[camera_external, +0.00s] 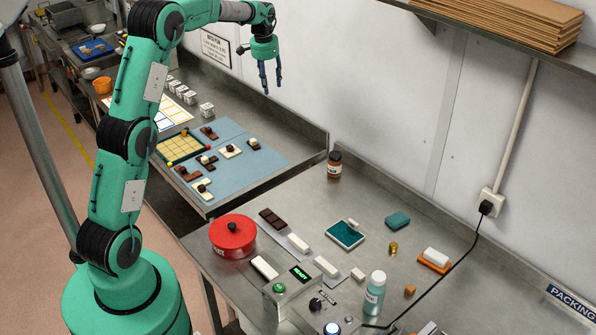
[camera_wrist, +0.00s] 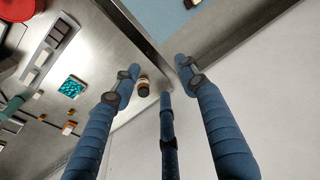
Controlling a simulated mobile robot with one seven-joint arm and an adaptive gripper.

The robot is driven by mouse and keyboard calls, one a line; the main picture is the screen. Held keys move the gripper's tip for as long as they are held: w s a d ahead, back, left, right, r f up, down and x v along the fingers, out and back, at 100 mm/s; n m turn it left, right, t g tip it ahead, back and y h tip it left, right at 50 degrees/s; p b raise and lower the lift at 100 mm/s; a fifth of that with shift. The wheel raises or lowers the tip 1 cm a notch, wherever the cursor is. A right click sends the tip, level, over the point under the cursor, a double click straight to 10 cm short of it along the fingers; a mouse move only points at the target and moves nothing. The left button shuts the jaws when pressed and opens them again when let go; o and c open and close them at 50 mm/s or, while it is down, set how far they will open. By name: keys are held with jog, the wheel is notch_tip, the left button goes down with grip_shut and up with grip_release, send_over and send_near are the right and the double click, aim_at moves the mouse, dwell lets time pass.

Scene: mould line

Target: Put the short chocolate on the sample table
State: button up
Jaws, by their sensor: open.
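My gripper (camera_external: 271,90) hangs open and empty, high above the benches near the wall. In the wrist view its blue fingers (camera_wrist: 160,75) are spread with nothing between them. A dark brown chocolate bar (camera_external: 272,220) lies at the far end of a grey strip on the near steel bench, with white bars (camera_external: 298,243) further along. The dark bar also shows in the wrist view (camera_wrist: 60,31). Several small brown and white pieces lie on a blue mat (camera_external: 262,170) on the far bench. I cannot tell which piece is the short chocolate or which surface is the sample table.
A red lidded pot (camera_external: 233,238) stands left of the strip. A brown jar (camera_external: 334,165) stands by the bench junction, a teal bottle (camera_external: 374,293) at the front. A teal-filled tray (camera_external: 345,235) and a black cable (camera_external: 455,262) lie on the near bench. A shelf overhangs the right.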

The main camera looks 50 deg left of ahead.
jog(key=s+d+r+t, duration=0.1)
jog(key=s+d+r, duration=0.7)
jog(key=s+d, duration=0.3)
jog(key=s+d+r+t, duration=0.1)
jog(key=s+d+r, duration=0.6)
jog(key=s+d, duration=0.4)
jog(key=s+d+f, duration=0.2)
jog(key=s+d, duration=0.2)
jog(key=s, duration=0.4)
jog(key=s+d+f+t, duration=0.1)
jog(key=s+d, duration=0.3)
jog(key=s, duration=0.5)
jog(key=s+d+f+t, duration=0.1)
jog(key=s+d+f, duration=0.1)
jog(key=s, duration=0.7)
jog(key=shift+s+d+f+m+h, duration=0.15)
jog(key=shift+d+f+m+h, duration=0.2)
jog(key=shift+d, duration=0.55)
notch_tip(320, 180, down, 10)
jog(key=b, duration=1)
jog(key=shift+f, duration=0.2)
